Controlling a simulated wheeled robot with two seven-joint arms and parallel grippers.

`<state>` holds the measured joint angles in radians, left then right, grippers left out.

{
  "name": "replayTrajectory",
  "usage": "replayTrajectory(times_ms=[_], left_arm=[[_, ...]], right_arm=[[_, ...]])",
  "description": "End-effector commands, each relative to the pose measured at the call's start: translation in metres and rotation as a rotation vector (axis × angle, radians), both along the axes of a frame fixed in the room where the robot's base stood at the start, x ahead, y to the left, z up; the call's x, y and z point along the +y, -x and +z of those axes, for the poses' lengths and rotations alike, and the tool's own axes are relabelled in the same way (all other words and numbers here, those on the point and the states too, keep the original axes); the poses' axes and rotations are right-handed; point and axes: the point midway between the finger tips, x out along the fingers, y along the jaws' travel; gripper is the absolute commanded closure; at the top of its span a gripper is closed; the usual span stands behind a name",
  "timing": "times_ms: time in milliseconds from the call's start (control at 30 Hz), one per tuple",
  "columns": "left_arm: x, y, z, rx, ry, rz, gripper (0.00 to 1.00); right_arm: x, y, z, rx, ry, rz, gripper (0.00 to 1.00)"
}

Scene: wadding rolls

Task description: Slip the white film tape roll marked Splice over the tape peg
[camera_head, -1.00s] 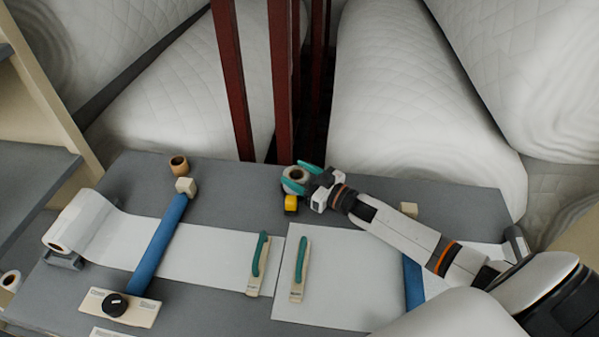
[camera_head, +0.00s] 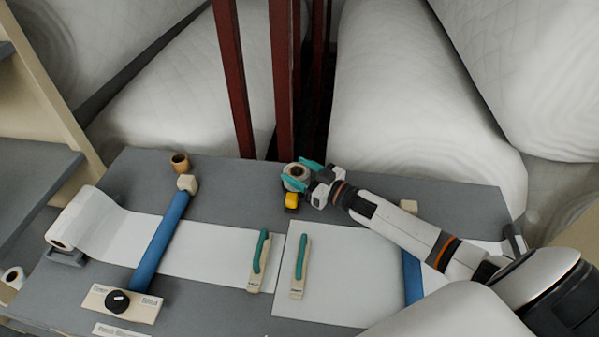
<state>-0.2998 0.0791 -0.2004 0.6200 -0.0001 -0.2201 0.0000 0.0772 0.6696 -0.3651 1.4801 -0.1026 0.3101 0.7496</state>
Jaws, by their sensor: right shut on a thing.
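The white tape roll (camera_head: 295,171), with a brown core, is between the teal fingers of my right gripper (camera_head: 304,173), near the back middle of the grey table. The gripper is shut on it. The roll's hole faces up toward the camera. Any marking on it is too small to read. I cannot make out a tape peg; whether one is hidden under the roll or gripper, I cannot tell. My left gripper is not in view.
A yellow object (camera_head: 292,200) sits just in front of the roll. A brown ring-shaped roll (camera_head: 180,163) stands at the back left. Blue bars (camera_head: 160,243) cross the white sheets. Two green-handled tools (camera_head: 260,252) lie mid-table. A black knob (camera_head: 118,301) is at front left.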

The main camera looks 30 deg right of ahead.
Motion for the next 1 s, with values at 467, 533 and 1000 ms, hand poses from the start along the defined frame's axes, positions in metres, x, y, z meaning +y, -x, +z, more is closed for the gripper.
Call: replayTrajectory(times_ms=[467, 533, 1000], left_arm=[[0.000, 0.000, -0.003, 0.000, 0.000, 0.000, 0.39], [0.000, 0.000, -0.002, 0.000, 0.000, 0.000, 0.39], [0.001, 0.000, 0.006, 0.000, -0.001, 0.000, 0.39]], right_arm=[[0.000, 0.000, -0.002, -0.003, 0.000, 0.000, 0.35], [0.000, 0.000, -0.002, -0.003, 0.000, 0.000, 0.31], [-0.007, 0.014, -0.001, 0.000, -0.001, 0.000, 0.31]])
